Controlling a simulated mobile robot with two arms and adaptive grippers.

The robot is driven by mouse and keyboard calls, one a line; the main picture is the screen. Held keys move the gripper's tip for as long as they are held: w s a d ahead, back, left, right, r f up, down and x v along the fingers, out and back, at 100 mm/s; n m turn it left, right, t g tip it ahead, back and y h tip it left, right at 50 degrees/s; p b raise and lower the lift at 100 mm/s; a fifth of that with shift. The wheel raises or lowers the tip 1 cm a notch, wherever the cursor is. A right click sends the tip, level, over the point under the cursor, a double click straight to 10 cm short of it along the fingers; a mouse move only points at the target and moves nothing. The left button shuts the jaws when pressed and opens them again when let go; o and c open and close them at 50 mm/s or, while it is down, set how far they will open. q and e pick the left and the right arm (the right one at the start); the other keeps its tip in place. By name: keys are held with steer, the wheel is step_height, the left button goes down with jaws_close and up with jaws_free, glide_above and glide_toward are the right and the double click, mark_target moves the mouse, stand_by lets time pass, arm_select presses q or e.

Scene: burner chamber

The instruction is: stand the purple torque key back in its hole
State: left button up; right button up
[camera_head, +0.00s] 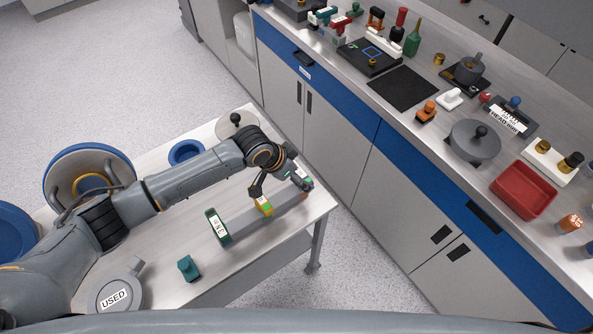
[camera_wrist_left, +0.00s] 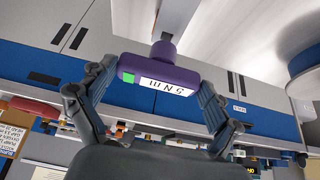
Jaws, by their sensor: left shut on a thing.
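The purple torque key (camera_wrist_left: 150,72) is in my left gripper in the left wrist view. It has a purple crossbar with a green square and a white label, and a purple stem pointing away from the gripper. My left gripper (camera_wrist_left: 157,95) is shut on the crossbar, one finger at each end. In the head view, the left gripper (camera_head: 283,184) is over the right part of a long grey rack (camera_head: 240,222) on the white table. A green key (camera_head: 217,226) and a yellow key (camera_head: 264,206) stand in the rack. The purple key's hole cannot be made out. My right gripper is not in view.
A teal piece (camera_head: 188,267) and a grey container marked USED (camera_head: 118,292) are on the table's near side. A blue ring-shaped dish (camera_head: 185,153) and a grey lid with black knob (camera_head: 238,123) are behind my arm. A crowded counter (camera_head: 420,150) runs along the right.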

arm_select(q)
steer(key=shift+f, duration=0.35)
steer(key=o, duration=1.2)
steer(key=v, duration=1.2)
